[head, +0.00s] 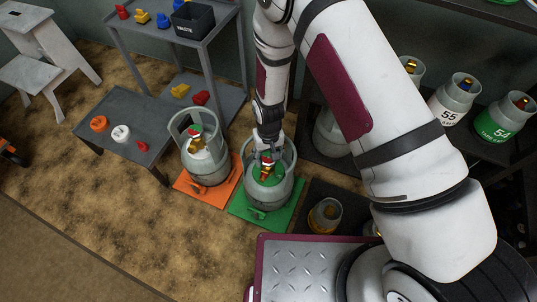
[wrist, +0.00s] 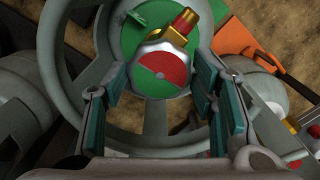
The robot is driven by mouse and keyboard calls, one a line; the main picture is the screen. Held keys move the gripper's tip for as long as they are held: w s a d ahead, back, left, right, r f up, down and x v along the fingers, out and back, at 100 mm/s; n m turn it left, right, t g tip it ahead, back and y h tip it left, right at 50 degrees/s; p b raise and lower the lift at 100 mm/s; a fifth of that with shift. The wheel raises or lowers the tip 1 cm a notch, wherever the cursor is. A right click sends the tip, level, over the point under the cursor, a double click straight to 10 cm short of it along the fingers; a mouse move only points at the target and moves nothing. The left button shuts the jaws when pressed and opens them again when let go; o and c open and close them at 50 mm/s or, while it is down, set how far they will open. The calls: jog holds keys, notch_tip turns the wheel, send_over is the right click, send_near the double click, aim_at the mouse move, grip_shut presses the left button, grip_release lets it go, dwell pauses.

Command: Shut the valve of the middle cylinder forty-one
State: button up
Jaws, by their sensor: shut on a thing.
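A grey cylinder with a green top (head: 262,196) stands upright on a green scale (head: 240,212), between a cylinder on an orange scale and a small one on a dark scale. No number is legible on it. My gripper (head: 268,148) reaches down inside the cylinder's collar (wrist: 48,40) and is shut on the valve knob. In the wrist view, its teal-padded fingers (wrist: 165,88) flank the knob. In the head view, the gripper partly hides the knob.
A grey cylinder (head: 205,168) stands close by on an orange scale (head: 185,186). A small cylinder (head: 325,215) stands to the right. A low dark table (head: 118,112) holds caps. A shelf with cylinders (head: 450,103) is at the right. Floor at the left front is clear.

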aim_at(269, 157)
dwell(0.4)
jog(key=o, duration=1.1)
jog(key=shift+o, duration=0.2)
jog(key=shift+r, duration=0.1)
notch_tip(269, 157, up, 12)
